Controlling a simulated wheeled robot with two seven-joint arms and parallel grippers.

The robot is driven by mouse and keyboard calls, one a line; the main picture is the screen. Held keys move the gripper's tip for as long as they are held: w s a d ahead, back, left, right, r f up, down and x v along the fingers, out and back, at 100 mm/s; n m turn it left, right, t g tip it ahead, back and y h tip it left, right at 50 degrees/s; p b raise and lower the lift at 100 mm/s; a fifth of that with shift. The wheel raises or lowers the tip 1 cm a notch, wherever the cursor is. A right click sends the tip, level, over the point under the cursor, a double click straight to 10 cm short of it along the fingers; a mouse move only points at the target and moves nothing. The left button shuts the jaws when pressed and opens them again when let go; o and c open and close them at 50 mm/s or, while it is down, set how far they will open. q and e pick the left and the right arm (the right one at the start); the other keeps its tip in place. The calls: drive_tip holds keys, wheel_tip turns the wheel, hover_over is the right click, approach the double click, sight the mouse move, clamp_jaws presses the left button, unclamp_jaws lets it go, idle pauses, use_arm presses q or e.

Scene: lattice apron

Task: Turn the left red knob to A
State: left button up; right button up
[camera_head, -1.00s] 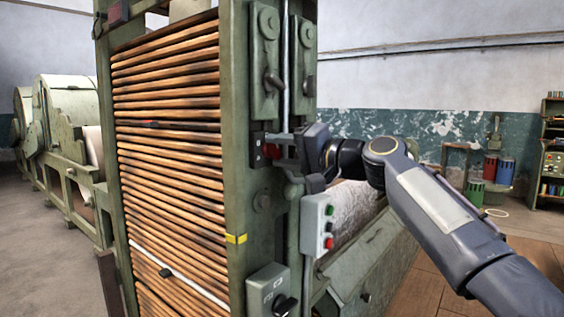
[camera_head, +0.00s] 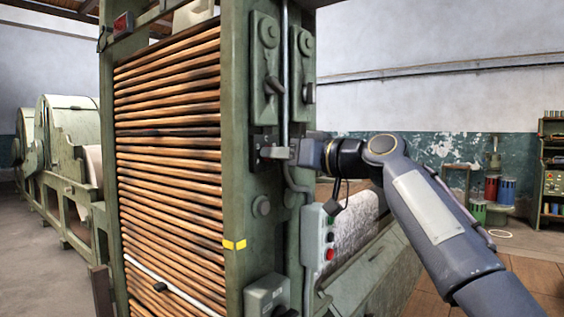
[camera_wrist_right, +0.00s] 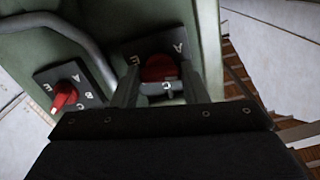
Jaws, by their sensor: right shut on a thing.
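My right gripper (camera_head: 278,152) reaches in from the right to the green machine post and is shut at a small dark plate (camera_head: 256,154). In the right wrist view my right gripper (camera_wrist_right: 160,88) has its two fingers on either side of a red knob (camera_wrist_right: 160,67). Its black plate (camera_wrist_right: 150,46) shows the letters A and E, upside down; the knob's pointer is hard to make out. A second red knob (camera_wrist_right: 64,96) sits on another lettered plate (camera_wrist_right: 88,84) to the left in this view, clear of the fingers. My left gripper is not in view.
A pale control box (camera_head: 318,240) with green and red buttons hangs just below my right wrist. Metal levers (camera_head: 274,85) and a vertical pipe (camera_head: 285,60) are above the gripper. A grey switch box (camera_head: 265,295) is lower on the post. Slatted wooden rods (camera_head: 170,170) fill the left side.

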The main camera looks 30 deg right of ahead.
drive_tip(key=shift+f+n+b, duration=0.15)
drive_tip(key=shift+n+b, duration=0.9)
drive_tip(key=shift+n, duration=3.05)
drive_tip(key=o, duration=1)
drive_tip(key=b+v, duration=0.1)
drive_tip(key=v, duration=0.6)
drive_tip(key=shift+s+d, duration=0.2)
drive_tip(key=shift+s, duration=0.1)
